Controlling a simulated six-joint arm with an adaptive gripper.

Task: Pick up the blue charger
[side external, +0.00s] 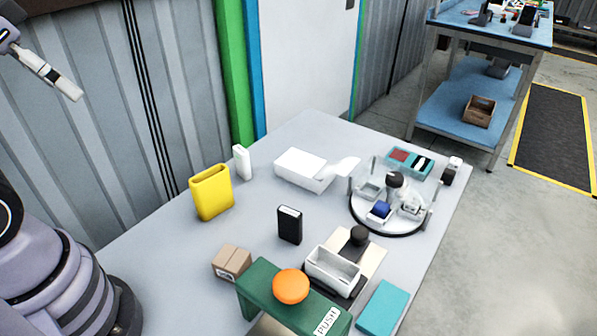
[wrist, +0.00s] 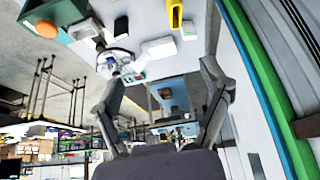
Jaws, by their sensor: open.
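A small dark-blue block, which looks like the blue charger (side external: 380,210), sits in a compartment of the round clear turntable (side external: 391,230) on the right of the table, in the side external view. Small grey and white items lie in the compartments around it, and a dark knob rises at the centre. My gripper (side external: 66,82) is at the upper left, high above the table and far from the charger. In the wrist view my gripper (wrist: 163,75) has its fingers spread, with nothing between them. The turntable is small there and the charger cannot be made out clearly.
A yellow holder (side external: 211,192), black box (side external: 289,225), small carton (side external: 232,262), grey bin (side external: 333,270) and green stand with an orange button (side external: 290,286) occupy the table. Its left back is clear.

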